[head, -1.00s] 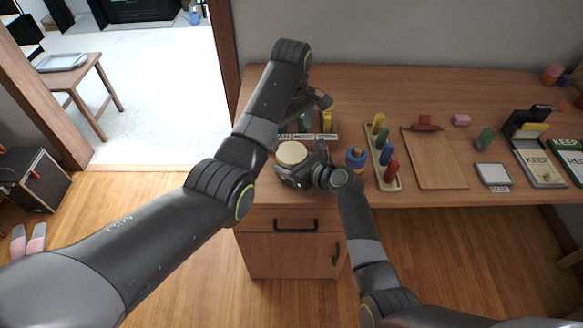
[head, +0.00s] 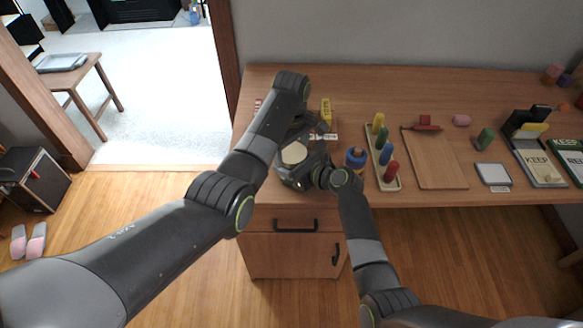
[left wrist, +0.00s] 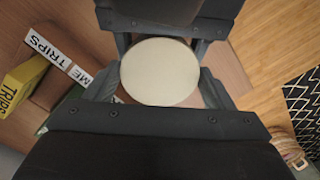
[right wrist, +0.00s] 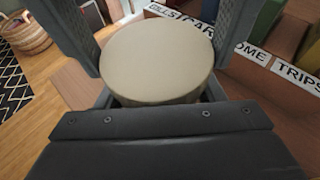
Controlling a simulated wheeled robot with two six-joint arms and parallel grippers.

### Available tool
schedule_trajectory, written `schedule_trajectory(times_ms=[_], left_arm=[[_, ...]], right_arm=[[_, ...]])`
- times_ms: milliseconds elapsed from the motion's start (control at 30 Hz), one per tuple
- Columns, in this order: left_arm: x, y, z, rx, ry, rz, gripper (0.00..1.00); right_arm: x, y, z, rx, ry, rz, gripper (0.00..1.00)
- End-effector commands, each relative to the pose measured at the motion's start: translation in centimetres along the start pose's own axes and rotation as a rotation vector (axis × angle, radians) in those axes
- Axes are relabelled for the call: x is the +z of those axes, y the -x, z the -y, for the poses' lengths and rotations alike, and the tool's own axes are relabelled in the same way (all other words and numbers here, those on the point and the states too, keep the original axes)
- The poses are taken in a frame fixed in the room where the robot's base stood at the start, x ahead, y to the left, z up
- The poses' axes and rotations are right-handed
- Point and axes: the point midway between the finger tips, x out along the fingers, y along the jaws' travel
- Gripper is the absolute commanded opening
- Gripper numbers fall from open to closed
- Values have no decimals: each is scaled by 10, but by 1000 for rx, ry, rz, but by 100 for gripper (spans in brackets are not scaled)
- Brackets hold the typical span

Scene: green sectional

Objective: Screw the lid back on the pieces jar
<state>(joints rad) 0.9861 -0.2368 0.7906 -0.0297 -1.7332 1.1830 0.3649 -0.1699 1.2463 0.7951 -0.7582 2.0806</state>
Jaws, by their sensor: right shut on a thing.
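The round beige lid (head: 293,153) lies on top of the pieces jar at the left part of the desk. It also shows in the left wrist view (left wrist: 160,72) and the right wrist view (right wrist: 158,60). The jar's body is mostly hidden under the lid and by my grippers. My right gripper (head: 295,176) is low at the jar's front side, shut on the jar. My left gripper (left wrist: 160,88) is above the lid, its open fingers at either side of it with small gaps. I cannot tell how tightly the lid sits.
Labelled slots, including TRIPS (left wrist: 48,45), and a yellow block (head: 326,110) stand just behind the jar. A blue ring stack (head: 356,158) and a peg board (head: 393,184) stand to the right. A wooden board (head: 435,160) lies farther right.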

Motion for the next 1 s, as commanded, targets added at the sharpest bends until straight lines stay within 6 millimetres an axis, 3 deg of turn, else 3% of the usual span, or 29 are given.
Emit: schedule_trajectory(times_ms=[33,233,633,933,967,1000], left_arm=[[0,0,0,0,0,0,70],[0,0,0,0,0,0,44],[0,0,0,0,-264,0,44],[0,0,0,-1,-285,0,44],[0,0,0,-1,-285,0,73],[0,0,0,0,-284,0,78]], right_arm=[[0,0,0,0,0,-1,0],[0,0,0,0,0,-1,0],[0,0,0,0,0,-1,0],[-1,0,0,0,0,-1,0],[-1,0,0,0,0,-1,0],[-1,0,0,0,0,-1,0]])
